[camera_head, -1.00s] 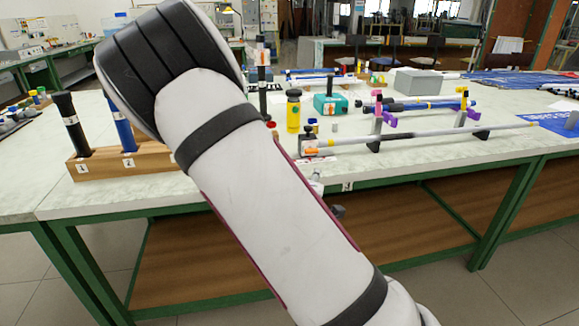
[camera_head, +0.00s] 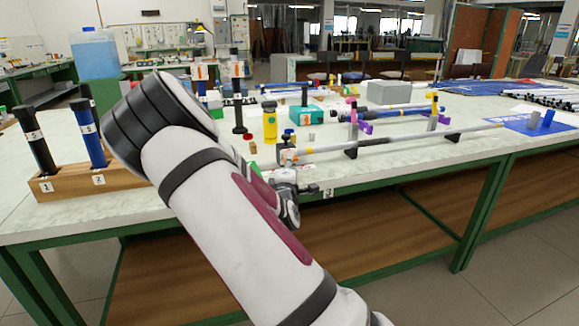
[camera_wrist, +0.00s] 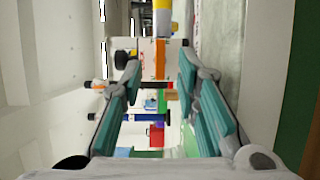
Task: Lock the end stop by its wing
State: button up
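The end stop (camera_head: 287,154) is a small pale block with a black knob and an orange part, at the left end of a long grey rod (camera_head: 400,142) near the table's front edge. In the wrist view the end stop (camera_wrist: 146,64) lies ahead, just beyond my fingertips. Its orange strip (camera_wrist: 160,60), seemingly the wing, lies between the finger lines, and its black knob (camera_wrist: 122,58) is on the left. My gripper (camera_wrist: 160,78) is open, with nothing held between its teal pads. In the head view my arm hides part of my gripper (camera_head: 291,189).
Black stands (camera_head: 351,140) carry the rod. A yellow bottle (camera_head: 270,122), a teal box (camera_head: 306,115) and a grey box (camera_head: 389,92) stand behind it. A wooden rack (camera_head: 125,180) with dark tubes is at the left. Bare tabletop (camera_head: 440,155) lies in front of the rod.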

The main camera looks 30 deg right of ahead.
jog(key=shift+x, duration=1.3)
jog(key=shift+c, duration=0.5)
grip_shut()
